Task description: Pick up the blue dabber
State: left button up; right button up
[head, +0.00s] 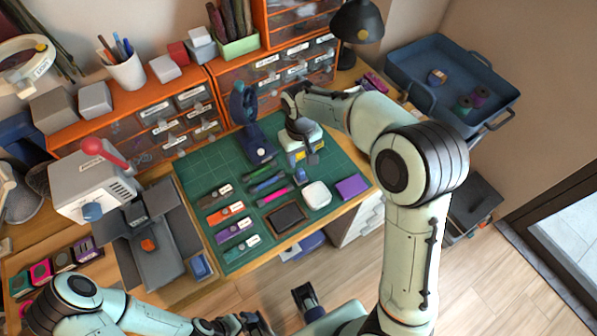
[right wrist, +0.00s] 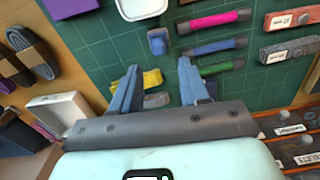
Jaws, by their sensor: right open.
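A small, stubby blue item (head: 301,176), which looks like the dabber, stands on the green cutting mat (head: 205,168). In the right wrist view the blue item (right wrist: 158,41) lies just beyond the gap between the fingertips, untouched. A slim blue tube (right wrist: 213,47) lies between a pink and a green one; I cannot fully rule it out as the dabber. My right gripper (head: 301,158) is open and empty over the mat, and its two blue fingers (right wrist: 158,68) show apart. My left gripper (head: 252,324) is low at the bottom edge, its jaws unclear.
A yellow item (right wrist: 152,78) lies by the left finger in the wrist view. A white rounded box (head: 316,195), a purple pad (head: 352,187) and a dark framed tray (head: 286,217) are close by. A dark blue stand (head: 258,145) rises at the back. Labelled cord bundles lie left.

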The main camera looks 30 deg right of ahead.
aim_at(301, 171)
notch_tip(301, 171, down, 10)
jog(key=shift+s+d+b, duration=0.1)
jog(key=shift+b, duration=0.4)
jog(key=c, duration=0.7)
